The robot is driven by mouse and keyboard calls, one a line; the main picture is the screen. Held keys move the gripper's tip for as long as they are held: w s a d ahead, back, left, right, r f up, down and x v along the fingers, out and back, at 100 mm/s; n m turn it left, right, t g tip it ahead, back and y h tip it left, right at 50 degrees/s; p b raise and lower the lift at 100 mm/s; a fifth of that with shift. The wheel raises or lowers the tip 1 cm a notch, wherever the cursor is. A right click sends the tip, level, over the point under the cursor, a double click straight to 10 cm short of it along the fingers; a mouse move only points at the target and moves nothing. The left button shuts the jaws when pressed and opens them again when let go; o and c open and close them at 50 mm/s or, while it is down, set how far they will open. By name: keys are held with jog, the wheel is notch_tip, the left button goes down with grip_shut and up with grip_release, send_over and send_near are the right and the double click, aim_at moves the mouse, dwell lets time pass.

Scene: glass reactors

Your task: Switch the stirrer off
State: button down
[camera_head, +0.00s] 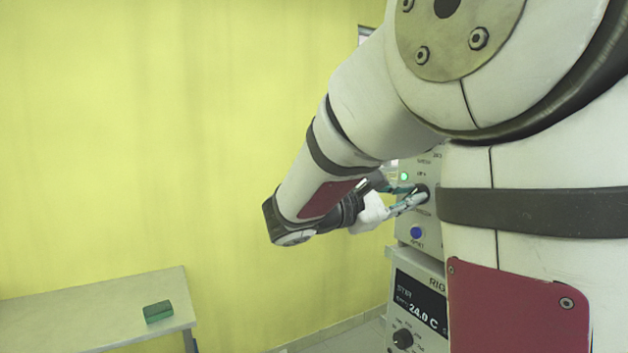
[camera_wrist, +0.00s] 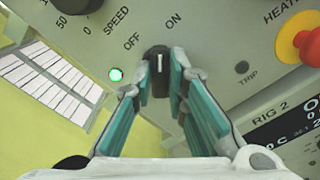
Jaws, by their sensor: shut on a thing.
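The black selector knob (camera_wrist: 158,60) with a white pointer line is on the grey control panel (camera_wrist: 215,45). My gripper (camera_wrist: 161,88) is shut on the knob, with one teal-padded finger on each side. The pointer stands between the OFF and ON labels, nearer the ON direction. A green lamp (camera_wrist: 116,74) left of the knob is lit; it also shows in the head view (camera_head: 404,176). In the head view my gripper (camera_head: 408,203) reaches the panel, and its fingers hide most of the knob.
A red emergency stop (camera_wrist: 311,45) on a yellow base and a dark TRIP lamp (camera_wrist: 243,68) are to the right. A speed dial (camera_wrist: 83,4) is at upper left. A blue button (camera_head: 417,232) sits below the knob. A display (camera_head: 420,300) reads 24.0 C. A green block (camera_head: 158,312) lies on a table (camera_head: 85,310).

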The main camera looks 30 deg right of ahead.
jog(key=shift+w+n+p, duration=0.1)
jog(key=shift+n+p, duration=4.05)
jog(key=shift+n, duration=0.15)
jog(key=c, duration=1.6)
grip_release()
jog(key=shift+a, duration=0.1)
jog(key=a, duration=1.2)
jog(key=shift+w, duration=0.4)
jog(key=shift+d, duration=0.1)
